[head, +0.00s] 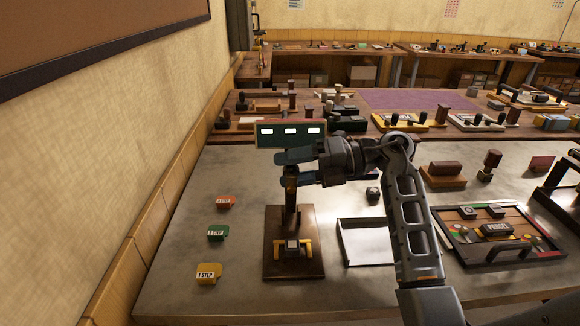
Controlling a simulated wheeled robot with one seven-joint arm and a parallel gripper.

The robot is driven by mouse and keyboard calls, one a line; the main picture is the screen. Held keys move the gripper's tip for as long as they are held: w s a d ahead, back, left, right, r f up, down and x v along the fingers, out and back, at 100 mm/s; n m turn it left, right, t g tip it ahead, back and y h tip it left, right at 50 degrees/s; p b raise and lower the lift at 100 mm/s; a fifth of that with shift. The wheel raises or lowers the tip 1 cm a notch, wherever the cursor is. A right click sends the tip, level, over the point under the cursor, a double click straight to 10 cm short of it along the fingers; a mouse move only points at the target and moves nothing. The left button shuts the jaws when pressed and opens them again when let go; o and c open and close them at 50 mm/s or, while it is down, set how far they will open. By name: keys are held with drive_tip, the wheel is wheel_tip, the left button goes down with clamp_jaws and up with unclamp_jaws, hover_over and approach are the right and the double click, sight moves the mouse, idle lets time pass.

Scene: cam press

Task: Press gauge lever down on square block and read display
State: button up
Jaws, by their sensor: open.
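The gauge stands on a dark brown base plate (275,268) on the grey table. Its upright lever post (290,190) rises from the back half of the plate. A small grey square block (292,246) sits in a yellow holder (308,247) at the front of the plate. The green display (270,138) stands behind the post and shows three white lit fields; I can read no digits. My gripper (282,168) is open, with its blue-grey fingers pointing left at the post's top. I cannot tell whether they touch it. The lever's arm is hidden or not distinguishable.
Red (225,202), green (217,233) and yellow (208,273) step tags lie on the left. A white tray (345,250) and a small dark block (373,194) are right of the plate. A wooden tray (455,250) with several items lies farther right. Bare table surrounds the tags.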

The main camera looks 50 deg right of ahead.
drive_tip(key=shift+w+a, duration=0.1)
drive_tip(key=shift+a, duration=0.05)
drive_tip(key=shift+c, duration=0.2)
clamp_jaws()
idle(0.3)
